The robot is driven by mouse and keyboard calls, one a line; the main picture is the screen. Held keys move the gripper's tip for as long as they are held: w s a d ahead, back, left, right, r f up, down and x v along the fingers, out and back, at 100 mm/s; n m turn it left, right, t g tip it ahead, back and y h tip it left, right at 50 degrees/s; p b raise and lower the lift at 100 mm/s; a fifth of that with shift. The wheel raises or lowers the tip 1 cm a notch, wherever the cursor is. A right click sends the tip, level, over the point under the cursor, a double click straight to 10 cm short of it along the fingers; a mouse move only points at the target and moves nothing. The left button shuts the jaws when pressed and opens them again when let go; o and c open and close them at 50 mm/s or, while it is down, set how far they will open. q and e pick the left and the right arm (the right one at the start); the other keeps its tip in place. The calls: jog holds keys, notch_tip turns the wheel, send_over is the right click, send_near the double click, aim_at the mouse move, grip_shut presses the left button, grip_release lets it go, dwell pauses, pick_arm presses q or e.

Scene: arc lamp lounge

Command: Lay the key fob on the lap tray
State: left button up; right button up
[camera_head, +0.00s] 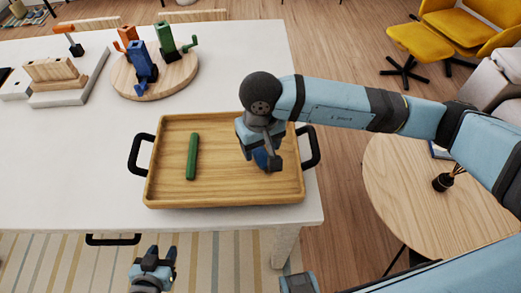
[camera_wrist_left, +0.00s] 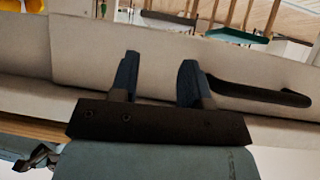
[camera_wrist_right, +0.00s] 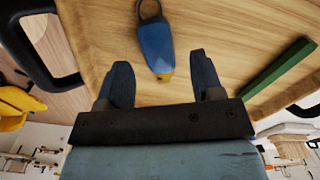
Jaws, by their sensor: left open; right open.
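The key fob (camera_wrist_right: 155,42), blue with a yellow end and a dark ring, lies on the wooden floor of the lap tray (camera_head: 225,140). In the right wrist view its yellow end points toward my right gripper (camera_wrist_right: 160,65), which is open and empty, with a finger on either side of that end. In the head view my right gripper (camera_head: 266,160) is low over the tray's right part and largely hides the fob. My left gripper (camera_head: 160,258) is open and empty in front of the table, apart from the tray.
A green stick (camera_head: 192,156) lies in the tray's left part. The tray has black side handles. A round board (camera_head: 118,84) with coloured clamp-like pieces stands on the white table (camera_head: 75,165) behind. A round wooden side table (camera_head: 410,195) is at right.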

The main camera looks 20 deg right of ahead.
aim_at(260, 154)
notch_tip(260, 154, up, 9)
jog(key=b, duration=0.1)
jog(key=shift+r, duration=0.2)
dwell(0.5)
